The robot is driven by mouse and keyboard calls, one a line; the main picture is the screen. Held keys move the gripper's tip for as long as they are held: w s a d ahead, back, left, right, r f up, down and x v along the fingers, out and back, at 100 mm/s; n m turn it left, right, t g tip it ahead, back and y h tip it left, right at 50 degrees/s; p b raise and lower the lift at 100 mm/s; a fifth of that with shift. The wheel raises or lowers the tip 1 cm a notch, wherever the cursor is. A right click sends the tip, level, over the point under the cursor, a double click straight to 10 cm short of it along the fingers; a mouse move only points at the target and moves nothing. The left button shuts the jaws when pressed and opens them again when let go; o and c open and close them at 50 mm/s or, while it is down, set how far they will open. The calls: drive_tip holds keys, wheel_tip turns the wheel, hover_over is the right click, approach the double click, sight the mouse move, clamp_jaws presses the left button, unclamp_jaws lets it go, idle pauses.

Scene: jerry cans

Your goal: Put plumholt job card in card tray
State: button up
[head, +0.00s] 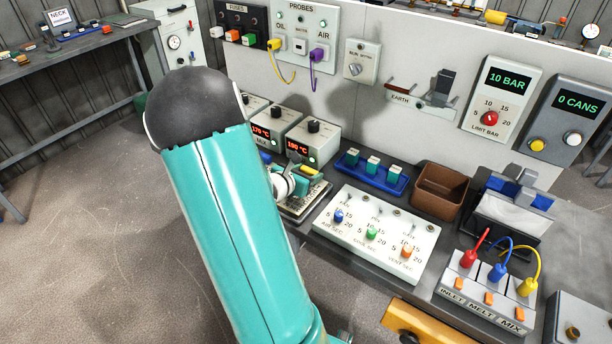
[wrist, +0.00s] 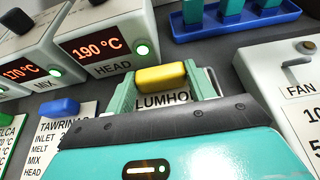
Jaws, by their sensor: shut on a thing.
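The plumholt job card (wrist: 165,102) shows in the wrist view as a white card with a yellow grip block; only "LUMHO" can be read, and my gripper hides its lower part. My gripper (wrist: 162,82) is shut on the yellow block, one green finger on each side. In the head view my gripper (head: 301,176) is at the bench, left of the blue rack, partly hidden by my arm. I cannot tell whether the card is lifted. A brown open-topped box (head: 437,198), possibly the card tray, stands right of the blue rack and looks empty.
A Tawrin card (wrist: 62,108) with a blue block lies left of my gripper. Heater boxes (head: 312,137) stand behind.

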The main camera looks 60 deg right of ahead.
drive_tip(key=shift+f, duration=0.5)
drive_tip(key=shift+f, duration=0.1)
drive_tip(key=o, duration=1)
drive_tip(key=shift+w+a+r, duration=0.1)
drive_tip(key=shift+a+r, duration=0.15)
drive_tip(key=shift+a, duration=0.05)
wheel_tip(320, 180, up, 4)
hover_over(283, 204)
drive_tip(key=shift+d+r, duration=0.1)
drive_tip(key=shift+r, duration=0.05)
